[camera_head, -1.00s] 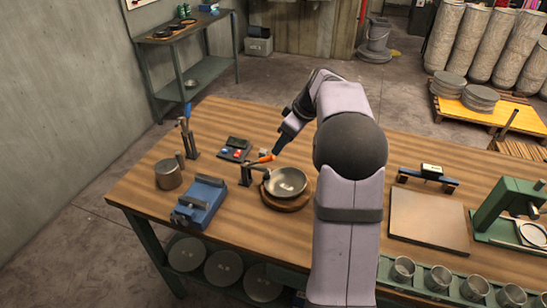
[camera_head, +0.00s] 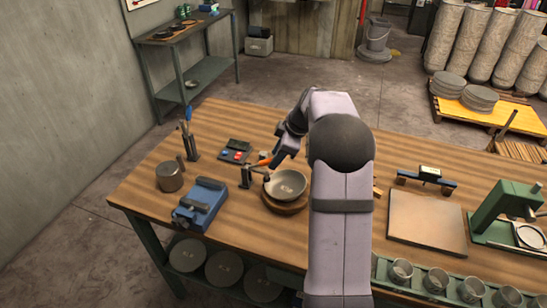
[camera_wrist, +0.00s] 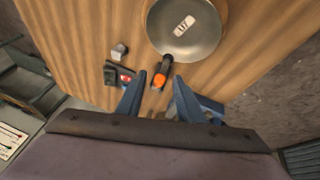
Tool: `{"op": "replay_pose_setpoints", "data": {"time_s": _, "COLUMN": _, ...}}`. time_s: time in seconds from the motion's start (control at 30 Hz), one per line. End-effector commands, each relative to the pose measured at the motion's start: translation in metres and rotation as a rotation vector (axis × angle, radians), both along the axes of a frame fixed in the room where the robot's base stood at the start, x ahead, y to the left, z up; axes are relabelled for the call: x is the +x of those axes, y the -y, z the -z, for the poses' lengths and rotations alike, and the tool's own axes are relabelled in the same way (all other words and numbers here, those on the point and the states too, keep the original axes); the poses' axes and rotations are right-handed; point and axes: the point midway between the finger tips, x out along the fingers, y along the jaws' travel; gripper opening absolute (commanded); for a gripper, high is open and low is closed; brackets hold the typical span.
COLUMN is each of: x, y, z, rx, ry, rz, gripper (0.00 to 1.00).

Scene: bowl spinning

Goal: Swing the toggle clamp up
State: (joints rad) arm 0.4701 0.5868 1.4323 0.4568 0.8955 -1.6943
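The toggle clamp (camera_head: 247,178) stands on the bench just left of a grey metal bowl (camera_head: 287,183). Its orange handle (camera_head: 264,162) points right toward my gripper, lying low rather than upright. The bowl sits on a round wooden base (camera_head: 285,206). My gripper (camera_head: 275,163) is at the handle's end in the head view. In the wrist view my gripper (camera_wrist: 159,76) is open, with one blue-grey finger on each side of the orange handle tip (camera_wrist: 158,82). Gaps show between the fingers and handle. The bowl (camera_wrist: 184,30) lies beyond the fingertips.
A blue vise-like block (camera_head: 201,203), a metal cup (camera_head: 170,177) and a tool holder (camera_head: 191,147) stand to the left. A dark tray with coloured buttons (camera_head: 236,151) lies behind the clamp. A flat board (camera_head: 428,222) and a green press (camera_head: 500,210) are at right.

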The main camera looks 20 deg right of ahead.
Motion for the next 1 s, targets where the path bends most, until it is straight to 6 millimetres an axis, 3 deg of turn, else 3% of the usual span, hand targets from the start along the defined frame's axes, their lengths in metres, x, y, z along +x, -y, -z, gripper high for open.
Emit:
{"op": "replay_pose_setpoints", "data": {"time_s": 0.3, "x": 0.010, "y": -0.005, "z": 0.023, "rx": 0.000, "ry": -0.001, "rz": 0.000, "gripper": 0.34}}
{"op": "replay_pose_setpoints", "data": {"time_s": 0.6, "x": 0.011, "y": -0.005, "z": 0.025, "rx": 0.000, "ry": 0.000, "rz": 0.000, "gripper": 0.34}}
{"op": "replay_pose_setpoints", "data": {"time_s": 0.73, "x": 0.011, "y": -0.005, "z": 0.025, "rx": 0.000, "ry": 0.000, "rz": 0.000, "gripper": 0.03}}
{"op": "replay_pose_setpoints", "data": {"time_s": 0.77, "x": 0.011, "y": -0.005, "z": 0.025, "rx": 0.000, "ry": 0.000, "rz": 0.000, "gripper": 0.00}}
{"op": "replay_pose_setpoints", "data": {"time_s": 1.0, "x": 0.011, "y": -0.006, "z": 0.024, "rx": -0.004, "ry": -0.003, "rz": -0.001, "gripper": 0.00}}
